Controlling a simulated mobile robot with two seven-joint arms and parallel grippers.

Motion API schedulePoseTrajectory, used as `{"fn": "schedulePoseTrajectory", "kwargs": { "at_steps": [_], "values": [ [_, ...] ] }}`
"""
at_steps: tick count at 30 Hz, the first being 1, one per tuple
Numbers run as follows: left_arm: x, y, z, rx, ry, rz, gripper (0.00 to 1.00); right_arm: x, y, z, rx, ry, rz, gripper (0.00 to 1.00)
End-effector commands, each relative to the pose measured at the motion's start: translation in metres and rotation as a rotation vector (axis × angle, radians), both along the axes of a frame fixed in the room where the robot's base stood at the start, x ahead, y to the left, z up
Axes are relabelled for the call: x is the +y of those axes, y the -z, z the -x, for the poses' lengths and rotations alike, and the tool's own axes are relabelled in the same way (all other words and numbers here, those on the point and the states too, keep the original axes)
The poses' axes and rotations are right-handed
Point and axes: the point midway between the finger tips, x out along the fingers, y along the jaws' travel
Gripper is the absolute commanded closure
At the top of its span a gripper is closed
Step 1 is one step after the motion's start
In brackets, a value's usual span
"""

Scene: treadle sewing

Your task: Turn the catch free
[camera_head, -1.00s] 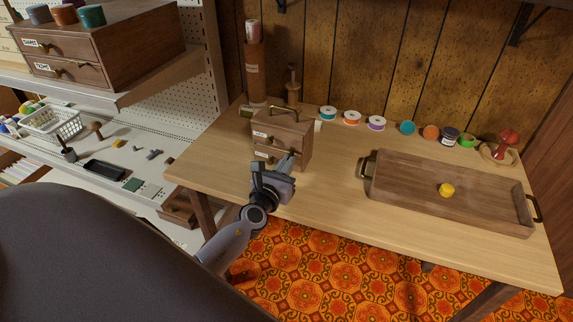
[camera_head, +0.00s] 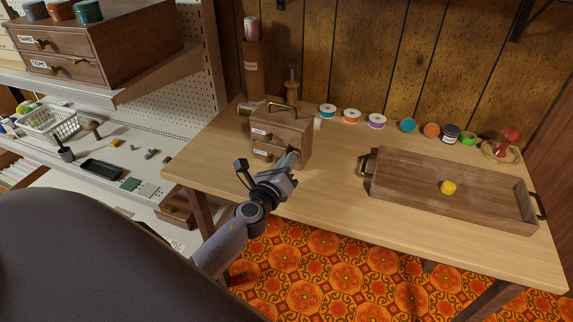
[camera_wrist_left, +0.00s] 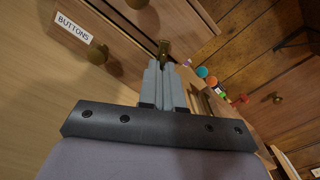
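A small wooden drawer chest (camera_head: 296,142) with a top handle stands at the left of the table. The brass catch (camera_wrist_left: 163,47) shows at my fingertips in the wrist view, on the edge of the chest's front; in the head view my gripper hides it. My left gripper (camera_head: 291,160) reaches the chest's front right edge. Its two fingers (camera_wrist_left: 162,68) are nearly together, with the catch between their tips. A drawer with a BUTTONS label (camera_wrist_left: 73,27) and a brass knob (camera_wrist_left: 97,54) is beside it. My right gripper is not in view.
A wooden tray (camera_head: 420,204) holding a yellow object (camera_head: 448,187) lies at the right. Several thread spools (camera_head: 352,115) line the back of the table. A tall brown holder (camera_head: 254,72) stands behind the chest. The table between chest and tray is clear.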

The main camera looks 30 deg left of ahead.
Motion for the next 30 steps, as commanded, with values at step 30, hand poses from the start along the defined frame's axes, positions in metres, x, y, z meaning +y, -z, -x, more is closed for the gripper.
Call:
{"fn": "schedulePoseTrajectory", "kwargs": {
  "at_steps": [30],
  "values": [
    [-0.0033, -0.0057, -0.0007, -0.172, -0.002, 0.879, 1.0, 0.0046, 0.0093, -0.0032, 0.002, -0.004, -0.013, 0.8]
  ]
}}
